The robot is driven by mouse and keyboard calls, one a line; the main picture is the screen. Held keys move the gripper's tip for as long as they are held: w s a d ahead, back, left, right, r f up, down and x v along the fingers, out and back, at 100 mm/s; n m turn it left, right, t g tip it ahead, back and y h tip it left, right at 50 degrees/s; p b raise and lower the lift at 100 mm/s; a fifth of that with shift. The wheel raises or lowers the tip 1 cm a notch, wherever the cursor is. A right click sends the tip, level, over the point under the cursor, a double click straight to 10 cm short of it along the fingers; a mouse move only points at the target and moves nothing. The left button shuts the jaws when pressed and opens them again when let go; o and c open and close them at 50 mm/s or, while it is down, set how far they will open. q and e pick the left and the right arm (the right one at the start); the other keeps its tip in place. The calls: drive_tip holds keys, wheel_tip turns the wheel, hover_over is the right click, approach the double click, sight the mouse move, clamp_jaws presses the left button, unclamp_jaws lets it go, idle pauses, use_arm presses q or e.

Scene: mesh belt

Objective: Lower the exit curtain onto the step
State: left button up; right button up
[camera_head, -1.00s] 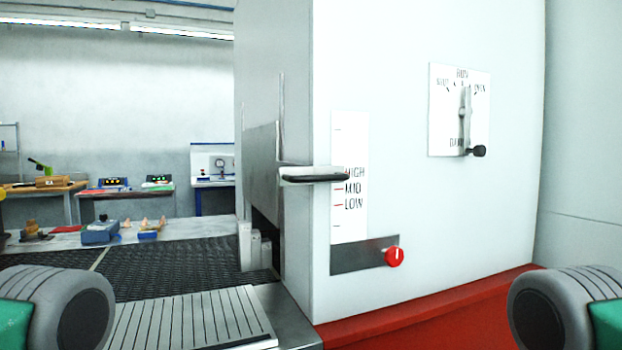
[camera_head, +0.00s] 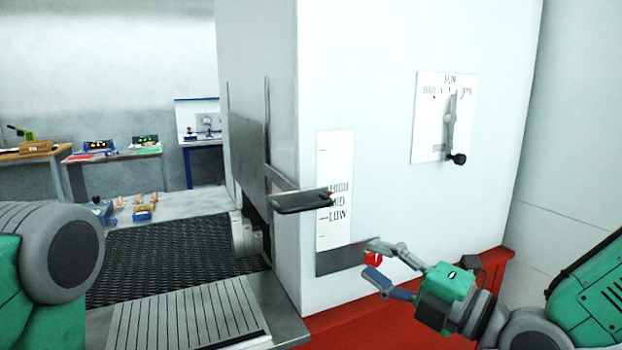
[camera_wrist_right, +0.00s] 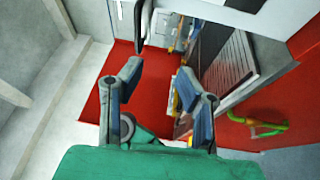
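The exit curtain (camera_head: 248,140) is a grey metal panel at the machine's opening, with a dark handle bar (camera_head: 298,202) sticking out to the right. The bar's tip is near the HIGH mark on the white scale (camera_head: 335,190), which reads HIGH, MID, LOW. A red knob (camera_head: 374,259) sits below the scale. My right gripper (camera_head: 374,261) is open and empty, below and right of the handle; its fingers overlap the knob in the head view, and contact cannot be told. In the right wrist view its fingers (camera_wrist_right: 158,90) are spread apart. My left gripper is out of view.
A black mesh belt (camera_head: 170,262) runs out of the opening, with a ribbed plate (camera_head: 185,318) in front. A dial with a black-tipped lever (camera_head: 450,130) is higher on the white housing. A red base (camera_head: 350,322) lies below. Benches stand behind at left.

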sight(310, 207)
drive_tip(key=shift+n+y, duration=0.3)
drive_tip(key=shift+n, duration=0.4)
drive_tip(key=r+p+x, duration=0.1)
drive_tip(key=x, duration=0.3)
drive_tip(key=r+p+x, duration=0.1)
drive_tip(key=x, duration=0.4)
drive_tip(key=r+x, duration=0.1)
drive_tip(key=x, duration=0.4)
drive_tip(key=shift+w+d+p, duration=0.1)
drive_tip(key=shift+p, duration=0.3)
drive_tip(key=shift+c, duration=0.5)
clamp_jaws()
